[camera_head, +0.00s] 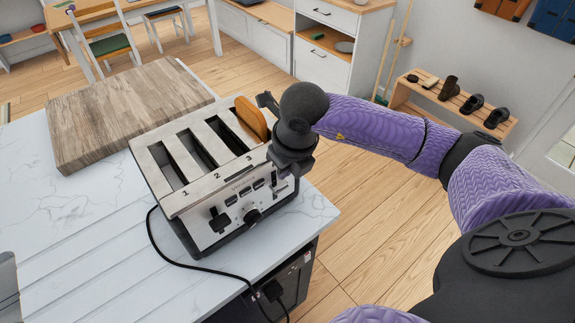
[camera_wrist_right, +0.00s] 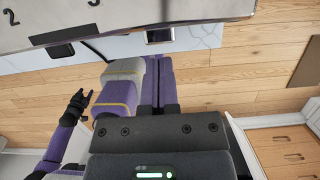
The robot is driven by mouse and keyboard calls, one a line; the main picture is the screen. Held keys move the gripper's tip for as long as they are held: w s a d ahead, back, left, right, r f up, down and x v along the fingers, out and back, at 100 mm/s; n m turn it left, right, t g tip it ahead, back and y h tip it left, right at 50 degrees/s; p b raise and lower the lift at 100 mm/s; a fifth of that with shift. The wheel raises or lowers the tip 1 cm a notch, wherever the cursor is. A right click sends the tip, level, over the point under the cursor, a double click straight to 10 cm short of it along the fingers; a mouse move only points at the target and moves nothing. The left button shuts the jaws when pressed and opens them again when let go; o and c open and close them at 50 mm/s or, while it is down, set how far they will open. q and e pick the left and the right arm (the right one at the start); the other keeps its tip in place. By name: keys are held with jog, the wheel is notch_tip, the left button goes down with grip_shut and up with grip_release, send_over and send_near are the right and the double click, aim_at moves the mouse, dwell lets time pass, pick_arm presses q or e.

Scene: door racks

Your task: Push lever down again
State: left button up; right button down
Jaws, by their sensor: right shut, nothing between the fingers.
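The silver toaster (camera_head: 225,187) stands on the white marble counter, with slots marked 1, 2 and 3 and black controls on its front. A toasted bread slice (camera_head: 251,118) sticks up at the right-hand slot. A black lever (camera_head: 219,220) shows at the left of the front, with a round knob (camera_head: 252,216) to its right. My right gripper (camera_head: 290,164) is shut and empty at the right end of the toaster's front, covering part of it; contact with a lever cannot be made out. The toaster's edge (camera_wrist_right: 130,22) crosses the top of the wrist view. My left gripper (camera_wrist_right: 77,104) is small there, its jaws unclear.
A wooden board (camera_head: 130,110) lies on the counter (camera_head: 75,230) behind the toaster. A black cord (camera_head: 190,264) runs from the toaster over the counter's front edge. A shoe rack (camera_head: 455,100) and white cabinets (camera_head: 322,65) stand farther back. The counter left of the toaster is clear.

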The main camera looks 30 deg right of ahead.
aim_at(283, 190)
jog(key=b+x, duration=0.1)
jog(key=x, duration=0.2)
jog(key=shift+f, duration=0.1)
jog(key=shift+r, duration=0.25)
jog(key=shift+f, duration=0.2)
jog(key=shift+b+x, duration=0.75)
jog(key=shift+b, duration=0.05)
jog(key=shift+s+f+b, duration=0.1)
jog(key=shift+f+b, duration=0.45)
jog(key=shift+f, duration=0.1)
jog(key=shift+s+f+b, duration=0.15)
jog(key=shift+f+b, duration=0.4)
jog(key=shift+f, duration=0.1)
pick_arm(q)
jog(key=f, duration=0.3)
jog(key=a+f, duration=0.1)
jog(key=f, duration=0.1)
jog(key=shift+s+f+p, duration=0.15)
jog(key=shift+s+p, duration=0.1)
jog(key=shift+p, duration=0.1)
pick_arm(e)
jog(key=s, duration=0.4)
jog(key=shift+d+r, duration=0.15)
pick_arm(q)
jog(key=shift+d, duration=0.15)
